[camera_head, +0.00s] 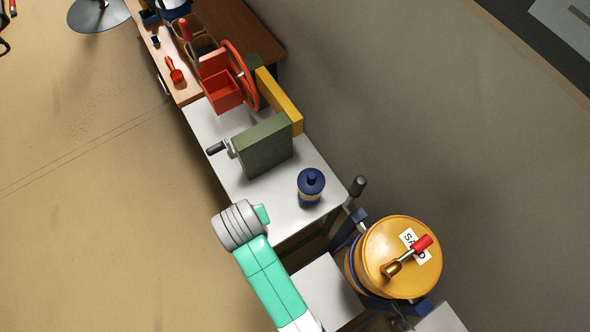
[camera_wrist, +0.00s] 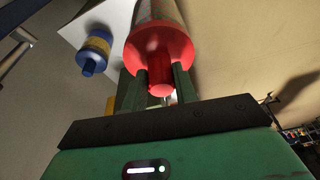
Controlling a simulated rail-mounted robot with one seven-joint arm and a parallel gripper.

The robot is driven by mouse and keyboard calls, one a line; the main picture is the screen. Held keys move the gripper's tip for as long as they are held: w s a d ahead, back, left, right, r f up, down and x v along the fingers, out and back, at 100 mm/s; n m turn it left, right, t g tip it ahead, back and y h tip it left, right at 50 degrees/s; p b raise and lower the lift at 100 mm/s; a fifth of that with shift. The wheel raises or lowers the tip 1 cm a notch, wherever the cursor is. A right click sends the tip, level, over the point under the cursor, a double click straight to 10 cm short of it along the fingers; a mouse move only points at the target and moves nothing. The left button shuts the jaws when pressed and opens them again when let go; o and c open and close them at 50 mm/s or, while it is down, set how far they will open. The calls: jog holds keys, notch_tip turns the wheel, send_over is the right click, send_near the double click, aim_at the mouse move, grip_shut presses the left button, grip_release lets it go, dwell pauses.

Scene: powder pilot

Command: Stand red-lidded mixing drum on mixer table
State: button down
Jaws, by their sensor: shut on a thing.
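In the wrist view, the mixing drum (camera_wrist: 158,12) has a red lid (camera_wrist: 155,42) with a narrower red neck facing my gripper. My gripper (camera_wrist: 163,82) is shut on that neck, with one dark green finger on each side. The drum's far end is cut off by the picture edge. In the head view, my teal and grey arm reaches the left edge of a white-topped table (camera_head: 228,180). The drum and my fingers do not show there. I cannot tell which surface is the mixer table, or whether the drum touches any surface.
A blue bottle (camera_head: 311,186) stands on the white table; it also shows in the wrist view (camera_wrist: 96,47). A green block with a crank (camera_head: 264,146) and a red handwheel (camera_head: 240,76) are farther back. A yellow-orange drum (camera_head: 385,250) in a blue frame stands at lower right.

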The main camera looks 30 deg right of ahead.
jog(key=s+d+f+m+h+b, duration=0.1)
jog(key=s+d+f+m+b, duration=0.15)
jog(key=f, duration=0.35)
jog(key=s+d+f+m+b, duration=0.1)
jog(key=d+f+m+b, duration=0.15)
jog(key=f, duration=0.45)
jog(key=w+d+f+n+b, duration=0.1)
jog(key=w+d+f, duration=0.3)
jog(key=w+d, duration=0.6)
jog(key=shift+w+f, duration=0.15)
jog(key=shift+w, duration=0.65)
jog(key=shift+f, duration=0.2)
jog(key=c, duration=1.1)
grip_release()
